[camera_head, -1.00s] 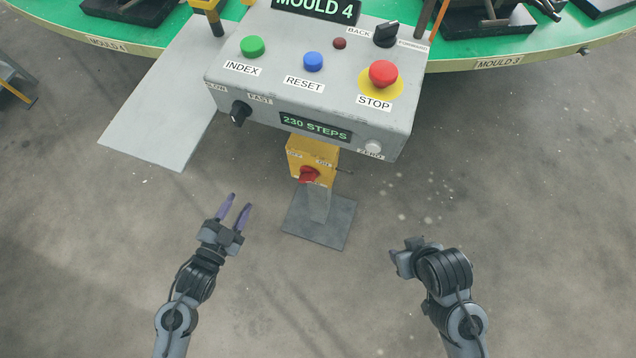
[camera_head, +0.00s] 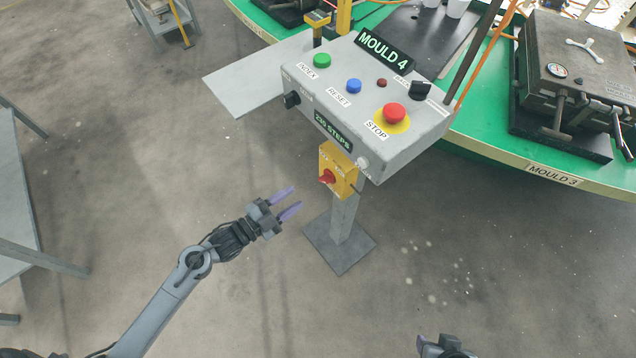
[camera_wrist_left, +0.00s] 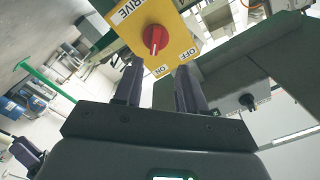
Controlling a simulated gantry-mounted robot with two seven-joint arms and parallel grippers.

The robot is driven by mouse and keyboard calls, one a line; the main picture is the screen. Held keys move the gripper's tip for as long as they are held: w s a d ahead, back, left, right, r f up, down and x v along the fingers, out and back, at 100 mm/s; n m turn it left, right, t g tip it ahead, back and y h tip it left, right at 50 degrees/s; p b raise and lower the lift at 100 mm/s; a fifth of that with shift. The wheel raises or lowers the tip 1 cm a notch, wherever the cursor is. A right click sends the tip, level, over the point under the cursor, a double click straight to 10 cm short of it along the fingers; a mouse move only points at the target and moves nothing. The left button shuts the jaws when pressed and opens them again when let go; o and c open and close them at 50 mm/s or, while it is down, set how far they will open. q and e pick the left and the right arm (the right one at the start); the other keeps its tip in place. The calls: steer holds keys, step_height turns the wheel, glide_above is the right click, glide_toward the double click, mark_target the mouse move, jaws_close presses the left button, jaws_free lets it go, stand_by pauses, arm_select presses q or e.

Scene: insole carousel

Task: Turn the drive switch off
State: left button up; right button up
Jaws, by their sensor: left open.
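The drive switch is a red rotary knob (camera_head: 327,177) on a yellow box (camera_head: 340,163) fixed to the post under the grey control console. In the left wrist view the knob (camera_wrist_left: 155,39) shows on the yellow plate (camera_wrist_left: 176,42) with DRIVE, OFF and ON labels. The knob's grip bar has its lower end nearer the ON label than the OFF label. My left gripper (camera_head: 292,199) is open and empty, with purple fingers pointing towards the knob, below and left of it and apart from it. My right gripper (camera_head: 445,347) shows only partly at the bottom edge; its jaws are unclear.
The grey console (camera_head: 372,125) overhangs the switch and carries buttons, a selector and a red stop button (camera_head: 394,113). Its post stands on a base plate (camera_head: 340,245). A green carousel (camera_head: 490,140) with moulds lies behind. Grey floor is open around my left arm.

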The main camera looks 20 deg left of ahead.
mark_target(323, 181)
arm_select(q)
steer(key=b+x, duration=0.1)
steer(key=x, duration=0.3)
steer(key=b+x, duration=0.1)
steer(key=x, duration=0.2)
steer(key=shift+w+d+f, duration=0.15)
steer(key=shift+d+f, duration=0.05)
steer(key=shift+d, duration=0.25)
steer(key=shift+w+d, duration=0.45)
arm_select(e)
steer(key=f, duration=0.1)
steer(key=d+f, duration=0.1)
steer(key=f, duration=0.1)
steer(key=shift+s+d, duration=0.15)
steer(key=shift+s, duration=0.1)
arm_select(q)
jaws_close()
